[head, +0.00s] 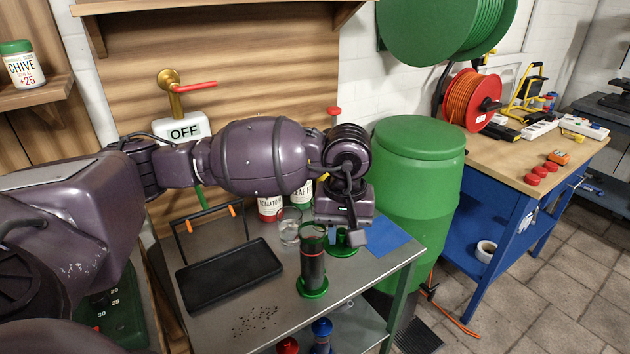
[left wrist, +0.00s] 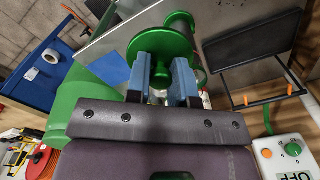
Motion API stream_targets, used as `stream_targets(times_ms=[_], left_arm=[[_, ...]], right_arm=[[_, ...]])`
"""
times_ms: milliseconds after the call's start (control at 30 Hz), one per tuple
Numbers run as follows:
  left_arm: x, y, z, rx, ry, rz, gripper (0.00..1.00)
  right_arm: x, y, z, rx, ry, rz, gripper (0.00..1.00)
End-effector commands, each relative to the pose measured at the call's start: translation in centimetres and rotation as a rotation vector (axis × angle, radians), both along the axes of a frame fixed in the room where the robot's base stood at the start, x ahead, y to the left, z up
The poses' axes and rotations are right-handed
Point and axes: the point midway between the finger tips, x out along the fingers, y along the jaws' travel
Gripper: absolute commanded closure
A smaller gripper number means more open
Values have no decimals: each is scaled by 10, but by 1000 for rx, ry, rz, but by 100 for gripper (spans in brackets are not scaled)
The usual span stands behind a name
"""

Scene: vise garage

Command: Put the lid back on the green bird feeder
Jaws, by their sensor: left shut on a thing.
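The green bird feeder (head: 312,267) stands upright on the metal table, a clear tube with dark contents, a green base and an open green-rimmed top. In the left wrist view its tube (left wrist: 181,21) shows past the lid. My left gripper (head: 348,232) is shut on the round green lid (head: 342,247), just right of and behind the feeder's tube in the head view. In the left wrist view the lid (left wrist: 155,42) sits at the gripper's fingertips (left wrist: 160,78), apart from the tube's top. The grip itself is partly hidden. My right gripper is not in view.
The metal table (head: 210,330) also holds a black tray (head: 228,275), a glass (head: 289,233), labelled cans (head: 270,207) and a blue mat (head: 388,238). A green barrel (head: 415,190) stands right of it. Red and blue bottles (head: 321,330) stand below the front edge.

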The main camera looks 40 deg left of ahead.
Motion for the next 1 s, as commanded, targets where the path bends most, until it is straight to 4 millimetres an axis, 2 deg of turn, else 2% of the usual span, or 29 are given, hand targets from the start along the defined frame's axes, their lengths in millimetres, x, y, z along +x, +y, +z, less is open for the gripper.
stream_targets(times_ms=[33,200,400,600,800,1000], left_arm=[[2,7,8,2,-3,104,100],[9,28,19,3,-3,467,100],[16,53,31,2,-4,891,100],[20,75,40,3,-3,1245,100],[23,85,44,3,-3,1433,100],[23,87,42,2,-2,1470,100]], right_arm=[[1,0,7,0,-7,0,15],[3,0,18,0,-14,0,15],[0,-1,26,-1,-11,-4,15],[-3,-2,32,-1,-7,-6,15],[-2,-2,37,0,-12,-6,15],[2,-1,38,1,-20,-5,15]])
